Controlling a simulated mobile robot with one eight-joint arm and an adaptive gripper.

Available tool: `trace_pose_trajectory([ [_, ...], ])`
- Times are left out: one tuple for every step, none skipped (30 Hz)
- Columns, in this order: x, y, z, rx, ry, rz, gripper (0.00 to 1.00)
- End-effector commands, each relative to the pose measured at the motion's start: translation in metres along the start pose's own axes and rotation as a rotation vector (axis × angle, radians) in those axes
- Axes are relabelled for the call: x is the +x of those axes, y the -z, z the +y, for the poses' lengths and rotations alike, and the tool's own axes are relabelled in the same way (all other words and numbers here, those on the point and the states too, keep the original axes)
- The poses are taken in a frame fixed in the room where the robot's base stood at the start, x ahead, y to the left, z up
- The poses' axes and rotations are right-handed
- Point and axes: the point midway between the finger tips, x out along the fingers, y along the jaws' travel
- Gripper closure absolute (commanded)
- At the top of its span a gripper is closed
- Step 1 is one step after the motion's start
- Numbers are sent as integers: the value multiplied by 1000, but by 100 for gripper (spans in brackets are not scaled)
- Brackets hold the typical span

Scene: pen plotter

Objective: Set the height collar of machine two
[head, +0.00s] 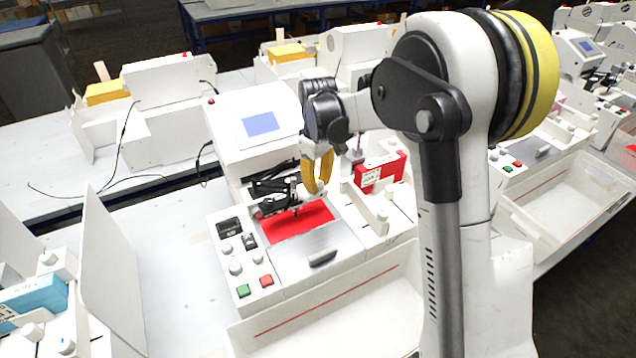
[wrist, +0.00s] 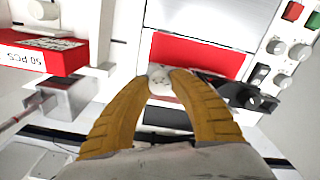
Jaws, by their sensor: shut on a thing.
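The plotter in the middle of the head view is a white machine (head: 225,140) with a blue screen, a red plate (head: 297,222) and a black pen carriage (head: 272,198). My gripper (head: 318,188) is over the carriage, behind the red plate. In the wrist view its two yellow fingers (wrist: 160,76) close around a small round white knob (wrist: 159,73), which I take to be the height collar. The knob sits at the near edge of the red plate (wrist: 187,55) there. The fingers hide its sides, and any scale on it cannot be made out.
A red and white box (head: 380,172) stands just right of my gripper. A control panel (head: 243,262) with knobs, a green and a red button is at the plotter's front left. A white tray (head: 330,310) lies in front. Similar machines stand around.

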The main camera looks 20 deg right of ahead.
Motion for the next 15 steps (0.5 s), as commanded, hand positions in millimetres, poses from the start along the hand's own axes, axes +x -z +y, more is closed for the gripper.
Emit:
trace_pose_trajectory([
  [0, 0, 0, 32, 0, 0, 100],
  [0, 0, 0, 55, 0, 0, 100],
  [0, 0, 0, 88, 0, 0, 100],
  [0, 0, 0, 115, 0, 0, 100],
  [0, 0, 0, 142, 0, 0, 100],
  [0, 0, 0, 179, 0, 0, 100],
  [0, 0, 0, 208, 0, 0, 100],
  [0, 0, 0, 236, 0, 0, 100],
  [0, 0, 0, 274, 0, 0, 100],
  [0, 0, 0, 303, 0, 0, 100],
  [0, 0, 0, 332, 0, 0, 100],
  [0, 0, 0, 370, 0, 0, 100],
  [0, 0, 0, 398, 0, 0, 100],
  [0, 0, 0, 427, 0, 0, 100],
  [0, 0, 0, 464, 0, 0, 100],
])
